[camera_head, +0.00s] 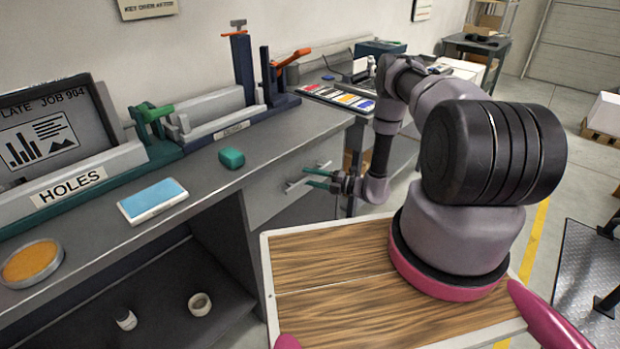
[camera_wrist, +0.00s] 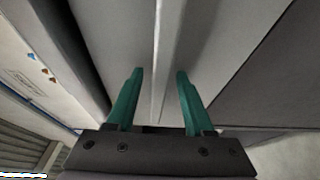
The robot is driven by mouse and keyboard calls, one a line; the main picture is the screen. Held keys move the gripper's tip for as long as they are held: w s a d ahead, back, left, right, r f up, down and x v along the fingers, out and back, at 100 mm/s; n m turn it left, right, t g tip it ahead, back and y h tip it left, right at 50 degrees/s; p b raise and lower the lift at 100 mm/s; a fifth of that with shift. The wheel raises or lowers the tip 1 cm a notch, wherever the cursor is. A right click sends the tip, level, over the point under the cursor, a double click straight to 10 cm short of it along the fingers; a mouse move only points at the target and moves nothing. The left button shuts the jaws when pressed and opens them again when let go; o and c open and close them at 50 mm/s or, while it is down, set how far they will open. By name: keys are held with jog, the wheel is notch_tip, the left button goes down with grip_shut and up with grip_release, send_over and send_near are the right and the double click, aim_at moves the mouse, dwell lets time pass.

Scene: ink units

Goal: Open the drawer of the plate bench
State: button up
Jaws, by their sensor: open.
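The plate bench (camera_head: 215,170) is a long grey bench on the left. Its drawer (camera_head: 265,197) has a grey front below the bench top and looks shut. A pale bar handle (camera_head: 293,185) sticks out from the drawer front. My gripper (camera_head: 307,177) is at the handle, its green fingers pointing at the drawer front. In the wrist view my gripper (camera_wrist: 157,75) is open, with the pale handle bar (camera_wrist: 163,60) running between the two fingers and a gap on each side. The fingers partly hide the handle in the head view.
A green block (camera_head: 231,158), a blue-topped box (camera_head: 152,200) and a round orange tin (camera_head: 31,263) stand on the bench.

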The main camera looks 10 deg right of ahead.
jog(key=shift+a, duration=0.2)
grip_shut()
dwell(1.3)
